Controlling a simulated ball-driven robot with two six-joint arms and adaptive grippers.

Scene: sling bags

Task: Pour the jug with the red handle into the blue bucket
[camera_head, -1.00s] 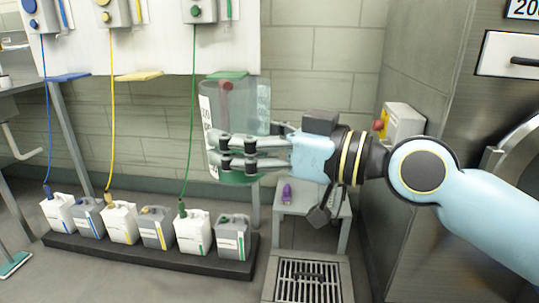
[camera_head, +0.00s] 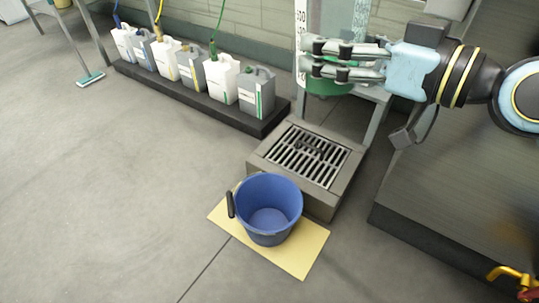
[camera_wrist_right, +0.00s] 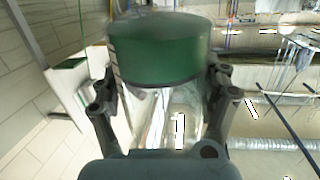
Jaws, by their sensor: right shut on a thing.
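A clear jug with a scale strip and a green base (camera_head: 324,88) is held up at the top of the head view, its top cut off. It also shows in the right wrist view (camera_wrist_right: 155,50). My right gripper (camera_head: 318,57) is shut around the jug's side, with fingers on both sides of it in the wrist view. No red handle shows on the jug now. The blue bucket (camera_head: 268,200) stands upright on the floor, below and left of the jug, apart from it. Its inside looks empty. My left gripper is out of view.
The bucket stands on a yellow mat (camera_head: 305,262). A raised floor drain with a grate (camera_head: 308,157) is just behind it. Several white and grey canisters (camera_head: 222,78) stand on a dark plinth.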

